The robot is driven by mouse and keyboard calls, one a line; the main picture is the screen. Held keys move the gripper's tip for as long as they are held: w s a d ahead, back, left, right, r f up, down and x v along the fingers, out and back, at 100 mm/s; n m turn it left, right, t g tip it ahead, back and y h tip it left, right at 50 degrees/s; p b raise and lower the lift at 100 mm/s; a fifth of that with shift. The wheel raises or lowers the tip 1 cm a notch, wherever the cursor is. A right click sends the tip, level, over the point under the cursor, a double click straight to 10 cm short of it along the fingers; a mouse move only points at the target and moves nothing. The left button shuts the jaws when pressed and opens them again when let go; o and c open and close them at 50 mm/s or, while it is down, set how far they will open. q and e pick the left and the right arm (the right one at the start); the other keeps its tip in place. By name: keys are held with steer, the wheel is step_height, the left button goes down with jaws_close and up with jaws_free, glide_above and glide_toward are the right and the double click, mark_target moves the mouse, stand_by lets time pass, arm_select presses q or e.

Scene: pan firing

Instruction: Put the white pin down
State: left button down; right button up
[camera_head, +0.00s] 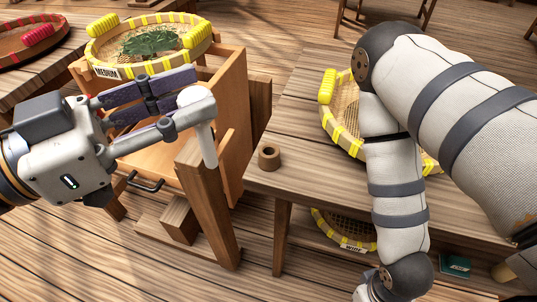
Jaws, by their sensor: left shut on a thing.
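The white pin (207,140) has a rounded, thick head and a straight shaft that points down. My left gripper (193,110) is shut on it near the head and holds it in the air, between the wooden stand and the table. A small brown wooden ring-shaped holder (269,157) with a hole in its top stands near the left edge of the wooden table (290,120), apart from the pin and to its right. My right arm crosses the right side of the view. Its gripper is out of the picture.
A yellow-rimmed basket with green leaves (150,42) sits on a wooden stand (233,100) at the upper left. Another yellow-rimmed basket (340,125) is on the table, partly hidden by my right arm. A third basket (345,232) sits below. The table's left part is mostly clear.

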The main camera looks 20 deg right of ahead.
arm_select(q)
steer(key=shift+w+d+f+b, duration=1)
steer(key=shift+w+d+f, duration=0.65)
steer(key=shift+f, duration=0.5)
steer(key=shift+w+d+f+b, duration=0.95)
steer(key=shift+w+d+f, duration=0.4)
steer(key=shift+d+f, duration=0.7)
steer(key=shift+w+d+f+b, duration=1)
steer(key=shift+w+d+f, duration=0.55)
steer(key=shift+f, duration=0.75)
arm_select(e)
steer(key=s+f+g, duration=0.3)
steer(key=s+f, duration=0.4)
arm_select(q)
steer(key=shift+s, duration=0.1)
arm_select(e)
steer(key=shift+s+f, duration=0.1)
steer(key=shift+f, duration=0.05)
arm_select(q)
steer(key=shift+f, duration=0.2)
steer(key=c, duration=1.2)
jaws_free()
